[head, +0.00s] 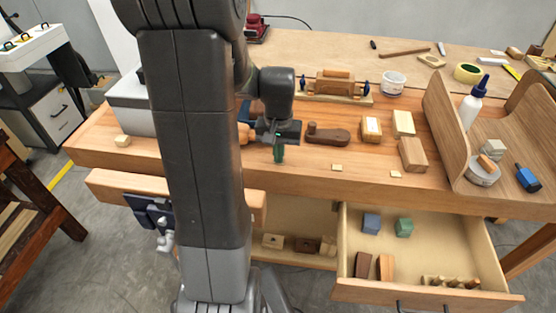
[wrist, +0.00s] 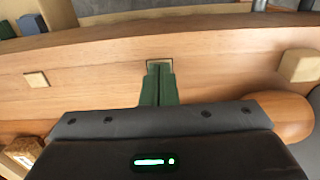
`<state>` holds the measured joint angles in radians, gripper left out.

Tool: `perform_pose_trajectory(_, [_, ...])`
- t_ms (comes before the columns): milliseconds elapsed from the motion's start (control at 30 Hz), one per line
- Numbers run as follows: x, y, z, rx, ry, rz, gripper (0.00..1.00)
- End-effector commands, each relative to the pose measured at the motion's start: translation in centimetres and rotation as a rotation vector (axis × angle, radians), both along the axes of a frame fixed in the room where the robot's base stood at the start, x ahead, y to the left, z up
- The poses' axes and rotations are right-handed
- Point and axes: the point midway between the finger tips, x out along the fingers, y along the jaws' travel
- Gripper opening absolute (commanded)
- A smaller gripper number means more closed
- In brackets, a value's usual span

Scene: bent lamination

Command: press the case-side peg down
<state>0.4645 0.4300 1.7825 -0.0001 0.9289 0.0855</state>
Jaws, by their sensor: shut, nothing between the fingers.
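My gripper (head: 279,153) is shut and empty, pointing down over the bench's front strip. In the wrist view its green fingertips (wrist: 159,72) are at a small dark-edged square opening (wrist: 159,62) in the wood. The fingers cover most of it, so I cannot tell how deep any peg sits there. A pale block (wrist: 299,66) stands proud of the strip to the right in the wrist view. A low square peg (wrist: 36,79) shows to the left; two low squares also show in the head view (head: 337,167) (head: 396,174). The grey case (head: 130,105) is at the bench's left end.
A small block (head: 122,141) stands near the case. A dark wooden tool (head: 328,134) and pale blocks (head: 412,153) lie right of my gripper. An open drawer (head: 430,290) juts out below the bench. My arm hides part of the bench.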

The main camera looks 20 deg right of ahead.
Motion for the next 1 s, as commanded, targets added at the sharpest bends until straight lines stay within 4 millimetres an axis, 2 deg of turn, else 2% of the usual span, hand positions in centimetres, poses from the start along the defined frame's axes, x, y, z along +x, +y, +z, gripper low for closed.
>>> perform_pose_trajectory(1000, [0.0, 0.0, 6.2, -0.001, -0.001, 0.0, 0.0])
